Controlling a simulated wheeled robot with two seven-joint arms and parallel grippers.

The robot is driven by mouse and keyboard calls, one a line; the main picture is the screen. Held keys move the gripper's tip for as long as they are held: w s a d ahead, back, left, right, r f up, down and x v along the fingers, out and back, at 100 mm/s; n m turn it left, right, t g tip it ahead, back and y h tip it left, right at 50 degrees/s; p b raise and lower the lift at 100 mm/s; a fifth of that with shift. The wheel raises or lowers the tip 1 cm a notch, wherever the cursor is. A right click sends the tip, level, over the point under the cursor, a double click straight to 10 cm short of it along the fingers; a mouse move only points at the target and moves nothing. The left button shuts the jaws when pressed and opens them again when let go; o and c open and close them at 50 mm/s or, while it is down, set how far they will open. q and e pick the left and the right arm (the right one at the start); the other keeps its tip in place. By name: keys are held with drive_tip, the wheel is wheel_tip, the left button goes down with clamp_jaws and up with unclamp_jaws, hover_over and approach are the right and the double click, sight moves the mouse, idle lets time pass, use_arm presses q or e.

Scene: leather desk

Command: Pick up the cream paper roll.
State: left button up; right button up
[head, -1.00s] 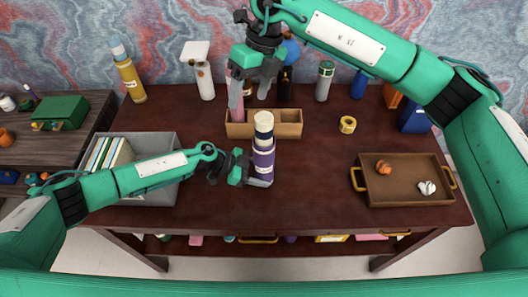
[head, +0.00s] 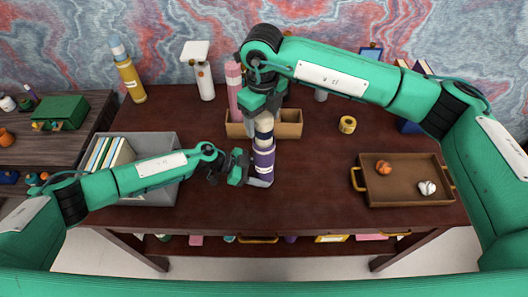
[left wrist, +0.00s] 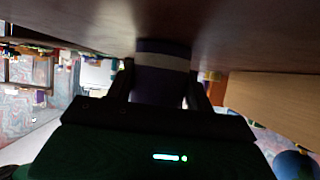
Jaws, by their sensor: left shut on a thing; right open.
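The cream paper roll (head: 264,125) stands upright in the middle of the desk, with a dark band around it. Its lower part is hidden in a purple holder (head: 263,160), and its top is partly covered by my right gripper. My left gripper (head: 260,182) is shut on the purple holder low down, near the desk top. In the left wrist view the holder (left wrist: 160,85) is dark, with a pale band, between the two fingers. My right gripper (head: 263,115) is open and points down at the roll's top. I cannot tell whether its fingers touch the roll.
A wooden box (head: 289,124) stands just behind the roll, with a pink roll (head: 235,95) at its left. A grey bin (head: 160,139) with books is at left, and a brown tray (head: 400,192) is at right. A yellow tape ring (head: 347,125) lies behind the tray.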

wheel_tip(320, 180, down, 3)
drive_tip(key=shift+d+f, duration=0.15)
drive_tip(key=shift+f, duration=0.05)
drive_tip(key=c, duration=1.5)
drive_tip(key=shift+o, duration=0.2)
wheel_tip(320, 180, up, 28)
use_arm(q)
drive_tip(key=o, duration=0.8)
drive_tip(key=shift+o, duration=0.2)
